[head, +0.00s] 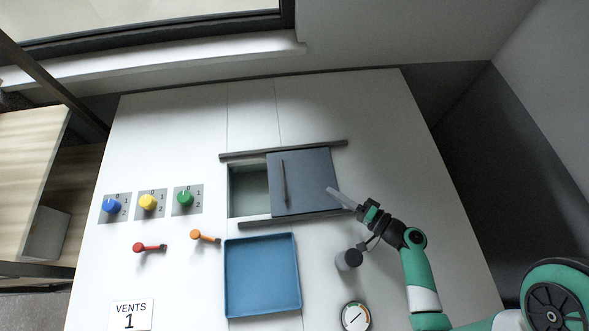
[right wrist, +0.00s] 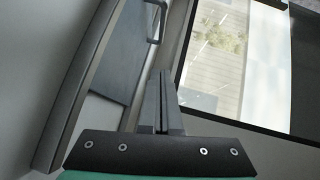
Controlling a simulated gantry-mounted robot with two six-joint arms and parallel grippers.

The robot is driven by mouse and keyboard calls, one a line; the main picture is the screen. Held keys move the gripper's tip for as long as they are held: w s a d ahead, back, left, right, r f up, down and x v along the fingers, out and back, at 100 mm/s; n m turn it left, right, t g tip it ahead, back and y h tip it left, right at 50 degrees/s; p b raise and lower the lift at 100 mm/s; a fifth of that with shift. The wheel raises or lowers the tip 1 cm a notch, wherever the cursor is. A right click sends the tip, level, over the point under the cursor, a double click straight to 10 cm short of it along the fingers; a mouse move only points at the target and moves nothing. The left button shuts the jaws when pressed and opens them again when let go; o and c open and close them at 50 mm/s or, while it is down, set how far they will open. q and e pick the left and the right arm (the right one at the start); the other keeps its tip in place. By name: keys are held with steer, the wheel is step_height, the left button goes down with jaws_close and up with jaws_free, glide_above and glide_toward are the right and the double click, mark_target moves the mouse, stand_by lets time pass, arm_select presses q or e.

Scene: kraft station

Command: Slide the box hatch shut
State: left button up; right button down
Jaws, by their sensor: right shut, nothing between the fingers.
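The grey-blue sliding hatch (head: 310,182) of the box sits between an upper and a lower dark rail. It covers the right part, and the box opening (head: 248,190) shows uncovered on the left. A thin upright handle (head: 284,184) is near the hatch's left edge. My right gripper (head: 331,191) is shut and empty, its tips at the hatch's right edge; I cannot tell if they touch. In the right wrist view, the shut fingers (right wrist: 160,98) point along the panel, with the hatch (right wrist: 122,55) and its handle (right wrist: 154,22) beyond. My left gripper is not in view.
Blue (head: 110,205), yellow (head: 148,202) and green (head: 185,198) knobs are at the left. Red (head: 150,248) and orange (head: 205,236) levers sit below them. A blue tray (head: 262,275) is below the box. A dark grey knob (head: 348,259) and a gauge (head: 355,317) are near my right arm.

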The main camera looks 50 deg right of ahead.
steer(key=shift+w+f+b, duration=0.25)
steer(key=shift+w+b, duration=0.45)
steer(key=shift+b, duration=1.2)
steer(key=shift+w+f+b, duration=0.2)
steer(key=shift+w+b, duration=0.45)
steer(key=shift+b, duration=1.2)
steer(key=shift+w+a+r+p, duration=0.1)
steer(key=shift+w+r+p, duration=0.15)
steer(key=shift+w+p, duration=0.65)
glide_above(295, 184)
steer(key=s+d, duration=0.2)
steer(key=d, duration=0.1)
steer(key=shift+s+a+f, duration=0.15)
steer(key=shift+a+f, duration=0.05)
steer(key=shift+f, duration=0.2)
steer(key=shift+w+a+f+p, duration=0.25)
steer(key=shift+w+a+p, duration=0.35)
steer(key=shift+a, duration=0.4)
steer(key=shift+w+a+f, duration=0.2)
steer(key=shift+w+a, duration=0.15)
steer(key=shift+w, duration=0.15)
